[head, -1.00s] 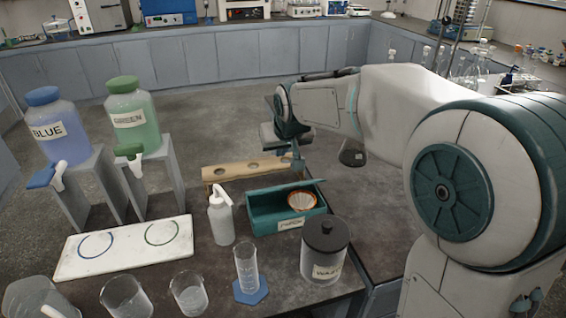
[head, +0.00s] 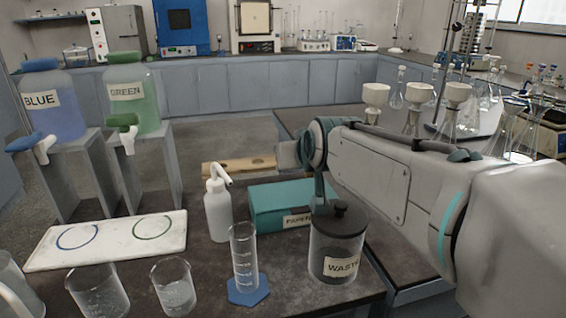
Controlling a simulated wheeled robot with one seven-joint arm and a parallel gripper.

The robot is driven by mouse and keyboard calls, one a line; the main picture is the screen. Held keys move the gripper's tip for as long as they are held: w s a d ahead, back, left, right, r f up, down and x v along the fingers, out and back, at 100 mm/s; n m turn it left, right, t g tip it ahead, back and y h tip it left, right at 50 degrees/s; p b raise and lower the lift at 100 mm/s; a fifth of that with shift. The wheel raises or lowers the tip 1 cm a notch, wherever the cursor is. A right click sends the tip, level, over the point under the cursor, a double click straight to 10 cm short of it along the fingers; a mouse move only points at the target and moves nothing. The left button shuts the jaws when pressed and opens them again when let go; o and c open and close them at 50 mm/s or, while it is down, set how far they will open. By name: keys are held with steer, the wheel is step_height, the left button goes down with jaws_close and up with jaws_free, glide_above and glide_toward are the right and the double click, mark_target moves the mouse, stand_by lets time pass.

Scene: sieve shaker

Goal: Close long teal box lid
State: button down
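The long teal box (head: 266,222), with a paper label on its front, stands on the bench between the wash bottle and the waste jar. Its teal lid (head: 285,193) lies over the top, and the inside is hidden. Whether the lid sits fully flush at the right end cannot be told. My gripper (head: 319,200) points down at the box's right end, with its tip close to the lid and the waste jar's top. Only a narrow teal finger part shows, so its opening cannot be judged.
The waste jar (head: 336,250) with a black lid stands right in front of the box. A white wash bottle (head: 218,212) is close on its left. A graduated cylinder (head: 243,258) stands in front. A wooden rack (head: 232,166) lies behind.

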steer(key=shift+s+d+f+b, duration=0.1)
steer(key=shift+s+f+b, duration=0.15)
steer(key=shift+s+b, duration=0.05)
stand_by(0.6)
